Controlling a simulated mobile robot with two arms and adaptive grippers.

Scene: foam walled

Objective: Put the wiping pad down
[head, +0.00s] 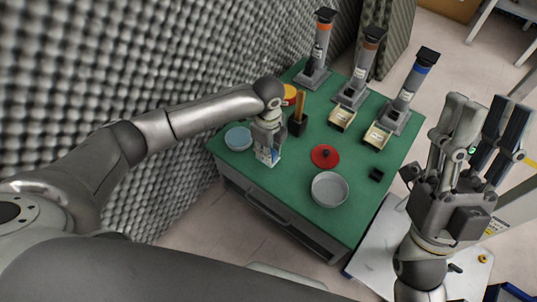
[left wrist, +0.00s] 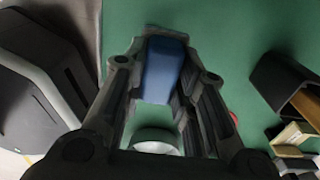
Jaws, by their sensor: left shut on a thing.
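The wiping pad shows as a blue block (left wrist: 163,70) between the fingertips of my left gripper in the left wrist view. My left gripper (head: 268,146) is shut on it, over the left part of the green table (head: 290,178). In the head view the fingers hide most of the pad. I cannot tell whether its underside touches the table. My right gripper (head: 484,130) is at the right of the head view, fingers up and spread, open and empty, away from the table.
A red lid (head: 325,156) and grey bowl (head: 329,190) are nearer the front right. Three dispensers (head: 405,97) stand along the back. A foam wall (head: 150,60) borders the table.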

